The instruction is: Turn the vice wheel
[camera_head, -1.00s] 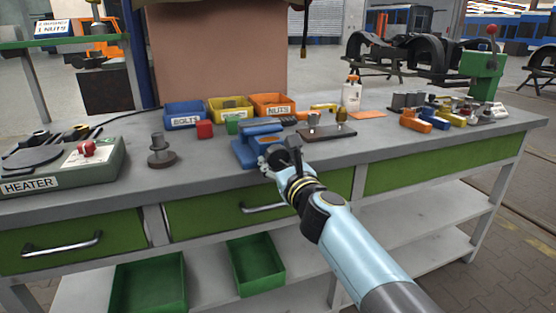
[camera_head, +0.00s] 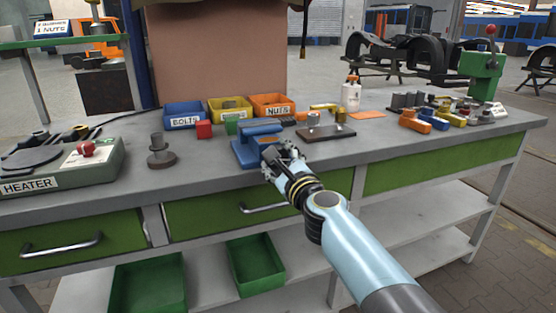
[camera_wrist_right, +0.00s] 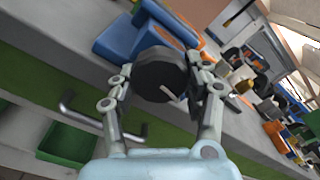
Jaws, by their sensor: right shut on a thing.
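The blue vice (camera_head: 256,146) stands on the grey bench top near its front edge, left of the middle. It also shows in the right wrist view (camera_wrist_right: 120,35). Its dark round wheel (camera_wrist_right: 160,76) faces the right wrist camera, with a small pale mark near its lower right. My right gripper (camera_head: 282,158) is at the vice's front side. In the right wrist view the right gripper (camera_wrist_right: 163,85) has one finger on each side of the wheel and is shut on it. In the head view the gripper mostly hides the wheel. My left gripper is not in view.
Blue (camera_head: 183,115), yellow (camera_head: 231,108) and orange (camera_head: 271,105) bins stand behind the vice. A dark board (camera_head: 326,132) with small parts lies to its right. A heater (camera_head: 62,165) and a stepped metal part (camera_head: 160,153) stand left. A drawer handle (camera_head: 262,207) is below.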

